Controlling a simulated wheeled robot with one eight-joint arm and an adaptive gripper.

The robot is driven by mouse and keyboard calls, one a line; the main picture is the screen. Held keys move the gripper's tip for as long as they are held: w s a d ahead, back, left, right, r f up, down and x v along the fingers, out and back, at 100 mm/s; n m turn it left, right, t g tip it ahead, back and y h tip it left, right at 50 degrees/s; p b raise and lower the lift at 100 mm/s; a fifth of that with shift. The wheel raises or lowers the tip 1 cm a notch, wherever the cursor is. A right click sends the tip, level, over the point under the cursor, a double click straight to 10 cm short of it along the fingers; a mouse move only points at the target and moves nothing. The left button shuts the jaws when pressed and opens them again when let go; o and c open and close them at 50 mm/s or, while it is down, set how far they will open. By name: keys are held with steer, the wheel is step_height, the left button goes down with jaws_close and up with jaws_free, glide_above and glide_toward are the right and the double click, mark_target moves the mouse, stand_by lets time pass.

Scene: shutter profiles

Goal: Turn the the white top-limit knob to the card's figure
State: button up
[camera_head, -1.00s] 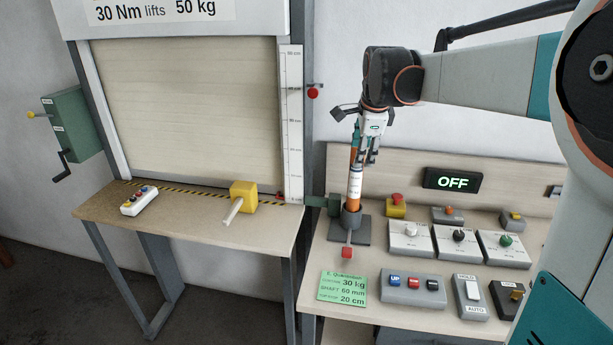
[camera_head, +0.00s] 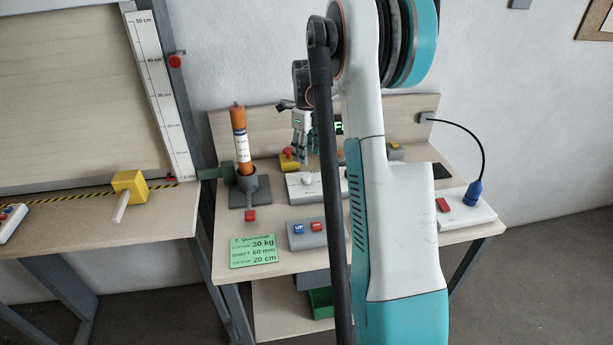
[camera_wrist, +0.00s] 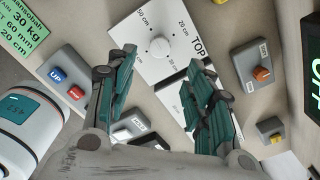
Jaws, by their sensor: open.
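The white top-limit knob (camera_wrist: 159,47) sits on a white plate (camera_wrist: 150,72) marked TOP, with 20 cm and 50 cm among its marks. Its pointer setting is too small to tell. In the head view the knob (camera_head: 307,181) stands at the front of the panel. The green card (camera_head: 253,250) reads 30 kg, 60 mm and 20 cm for the top stop; part of it shows in the wrist view (camera_wrist: 25,28). In the wrist view the fingers (camera_wrist: 158,74) are either side below the knob.
An orange tube (camera_head: 240,140) stands upright in a grey holder (camera_head: 250,187) left of the plate. UP and red buttons (camera_head: 308,234) lie in front. A yellow-based red button (camera_head: 289,159) is behind. My arm hides the panel's middle and right.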

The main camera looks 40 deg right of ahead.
mark_target(307, 176)
step_height(307, 176, down, 10)
steer(key=shift+r+b, duration=0.25)
steer(key=shift+b, duration=0.9)
steer(key=c, duration=1.1)
